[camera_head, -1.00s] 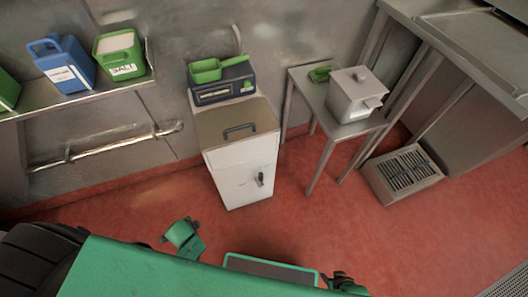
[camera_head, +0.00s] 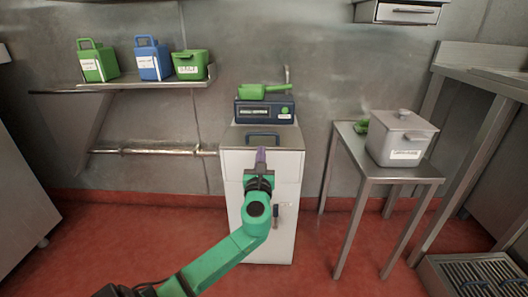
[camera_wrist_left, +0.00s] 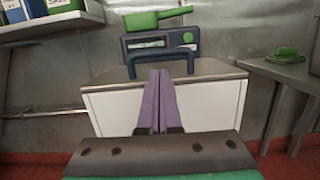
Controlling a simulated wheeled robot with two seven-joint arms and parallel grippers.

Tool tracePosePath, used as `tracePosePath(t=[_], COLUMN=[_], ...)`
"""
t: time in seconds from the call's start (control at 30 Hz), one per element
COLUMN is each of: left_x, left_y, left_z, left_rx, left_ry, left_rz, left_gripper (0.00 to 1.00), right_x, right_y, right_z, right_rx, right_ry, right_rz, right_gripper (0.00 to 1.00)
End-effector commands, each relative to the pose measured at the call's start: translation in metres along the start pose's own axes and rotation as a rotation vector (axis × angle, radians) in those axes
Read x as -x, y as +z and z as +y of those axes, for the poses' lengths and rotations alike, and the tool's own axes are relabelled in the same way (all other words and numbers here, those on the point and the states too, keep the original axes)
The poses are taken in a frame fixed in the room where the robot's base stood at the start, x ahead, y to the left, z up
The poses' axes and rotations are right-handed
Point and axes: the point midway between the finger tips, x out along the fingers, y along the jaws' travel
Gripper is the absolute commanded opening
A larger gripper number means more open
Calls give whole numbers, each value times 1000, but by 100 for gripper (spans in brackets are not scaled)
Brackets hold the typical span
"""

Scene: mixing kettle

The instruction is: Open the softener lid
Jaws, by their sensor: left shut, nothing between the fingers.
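The softener (camera_head: 232,190) is a white cabinet with a flat metal lid (camera_head: 232,136) on top. The lid lies flat and closed. A dark blue bar handle (camera_head: 263,134) stands on the lid, and it also shows in the left wrist view (camera_wrist_left: 186,53). My left gripper (camera_head: 261,152) is at the lid's front edge, just in front of the handle. Its purple fingers are shut together with nothing between them, and they also show in the left wrist view (camera_wrist_left: 160,75). My right gripper is not in view.
A blue control box (camera_head: 265,110) with a green scoop (camera_head: 264,91) on it stands behind the lid. A shelf (camera_head: 130,84) with containers is at the left. A small table (camera_head: 350,139) with a grey lidded pot (camera_head: 400,142) is at the right.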

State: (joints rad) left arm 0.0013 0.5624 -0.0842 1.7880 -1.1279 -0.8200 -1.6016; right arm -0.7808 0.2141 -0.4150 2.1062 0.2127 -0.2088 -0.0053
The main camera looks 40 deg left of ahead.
Motion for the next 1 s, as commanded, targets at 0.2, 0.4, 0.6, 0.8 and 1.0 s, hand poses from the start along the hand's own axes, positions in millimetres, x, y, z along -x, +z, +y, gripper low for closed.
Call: tracePosePath(t=[0.2, 0.4, 0.6, 0.8, 1.0], left_x=[-36, -44, -44, -44, -45], left_y=[-2, -1, -2, 0, 5], left_z=[0, 0, 0, 0, 0], left_rx=[2, 1, 2, 2, 2], left_ry=[0, -1, -1, -1, -1], left_rz=[1, 3, 3, 7, 23], left_gripper=[0, 0, 0, 0, 0], right_x=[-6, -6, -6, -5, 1], right_y=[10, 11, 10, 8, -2], right_z=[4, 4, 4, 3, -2], right_rx=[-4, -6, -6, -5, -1], right_ry=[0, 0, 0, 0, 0], right_rz=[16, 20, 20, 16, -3], right_gripper=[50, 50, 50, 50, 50])
